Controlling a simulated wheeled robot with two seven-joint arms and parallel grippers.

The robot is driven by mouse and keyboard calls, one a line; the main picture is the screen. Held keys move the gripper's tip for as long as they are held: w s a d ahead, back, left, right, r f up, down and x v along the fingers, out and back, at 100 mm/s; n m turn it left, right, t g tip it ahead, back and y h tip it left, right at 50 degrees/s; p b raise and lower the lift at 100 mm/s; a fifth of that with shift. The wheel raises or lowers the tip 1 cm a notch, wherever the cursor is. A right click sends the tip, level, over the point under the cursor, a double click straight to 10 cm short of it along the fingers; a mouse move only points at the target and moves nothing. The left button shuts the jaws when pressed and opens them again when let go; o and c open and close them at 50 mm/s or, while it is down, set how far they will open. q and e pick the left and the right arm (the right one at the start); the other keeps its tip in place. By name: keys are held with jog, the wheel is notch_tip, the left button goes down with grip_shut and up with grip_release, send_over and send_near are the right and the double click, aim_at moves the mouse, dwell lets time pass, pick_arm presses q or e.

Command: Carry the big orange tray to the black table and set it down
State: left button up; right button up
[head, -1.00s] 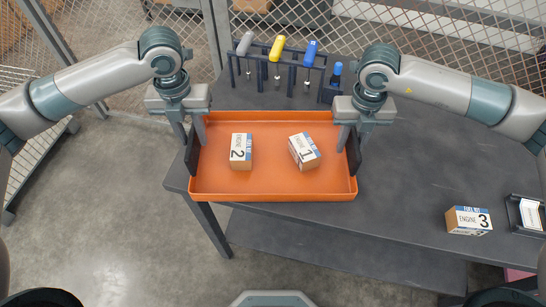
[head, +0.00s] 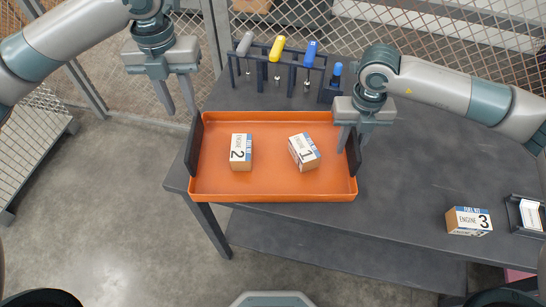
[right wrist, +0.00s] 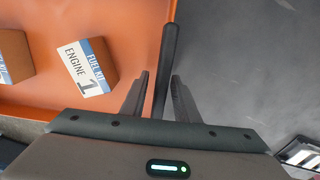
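The big orange tray (head: 270,183) rests on the left end of the black table (head: 410,180), its left side at the table's edge. It has black end handles and holds the Engine 2 box (head: 241,152) and the Engine 1 box (head: 304,152). My left gripper (head: 178,108) is open and empty, raised above and left of the tray's left handle. My right gripper (head: 352,145) is at the tray's right handle. In the right wrist view its fingers (right wrist: 158,100) stand on both sides of the black handle (right wrist: 168,60), with a visible gap, so it is open.
An Engine 3 box (head: 468,221) and a small dark holder (head: 525,214) are at the table's right. A rack with grey, yellow and blue screwdrivers (head: 278,60) stands behind the tray. Mesh fencing (head: 420,40) runs behind. The table's middle right is clear.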

pick_arm(q)
jog(key=shift+r, duration=0.4)
pick_arm(e)
jog(key=shift+r, duration=0.1)
notch_tip(320, 180, up, 12)
jog(key=shift+f, duration=0.1)
dwell(0.5)
dwell(0.5)
